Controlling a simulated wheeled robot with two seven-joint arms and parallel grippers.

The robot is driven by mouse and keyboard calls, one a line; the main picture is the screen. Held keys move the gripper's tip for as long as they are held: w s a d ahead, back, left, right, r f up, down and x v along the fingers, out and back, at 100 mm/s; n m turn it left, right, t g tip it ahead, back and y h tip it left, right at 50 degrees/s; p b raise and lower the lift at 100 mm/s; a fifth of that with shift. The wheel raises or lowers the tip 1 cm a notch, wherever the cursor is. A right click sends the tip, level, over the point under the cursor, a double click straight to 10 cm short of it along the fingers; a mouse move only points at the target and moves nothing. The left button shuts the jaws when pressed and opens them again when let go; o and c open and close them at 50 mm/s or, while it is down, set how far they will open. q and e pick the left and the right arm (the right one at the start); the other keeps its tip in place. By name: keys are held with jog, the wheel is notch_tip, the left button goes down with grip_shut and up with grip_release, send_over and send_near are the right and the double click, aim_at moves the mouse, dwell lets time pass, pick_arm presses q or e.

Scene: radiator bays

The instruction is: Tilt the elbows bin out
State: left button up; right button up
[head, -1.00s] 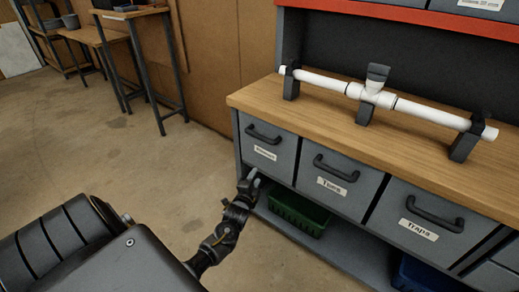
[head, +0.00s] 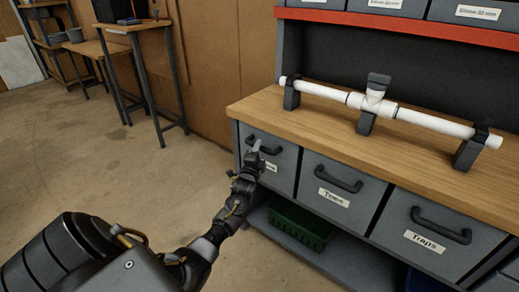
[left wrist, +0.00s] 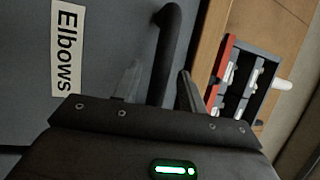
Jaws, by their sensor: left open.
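The elbows bin (head: 285,172) is the grey leftmost bin under the workbench top, and its front looks closed. My left gripper (head: 257,150) is in front of it at its black handle (head: 272,149) and covers part of its label. In the left wrist view the bin front (left wrist: 25,90) carries a label reading "Elbows" (left wrist: 68,50). There the handle (left wrist: 165,45) runs between the two spread fingers of my left gripper (left wrist: 158,88). I cannot tell whether they touch it. My right gripper is not in view.
The Tees bin (head: 335,186) and the Traps bin (head: 435,235) sit to the right. A green crate (head: 300,224) is on the shelf below. A white pipe (head: 425,122) rests in clamps on the wooden benchtop (head: 310,125). The floor to the left is clear.

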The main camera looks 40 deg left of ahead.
pick_arm(q)
jog(key=shift+x, duration=0.8)
jog(key=shift+c, duration=0.3)
grip_shut()
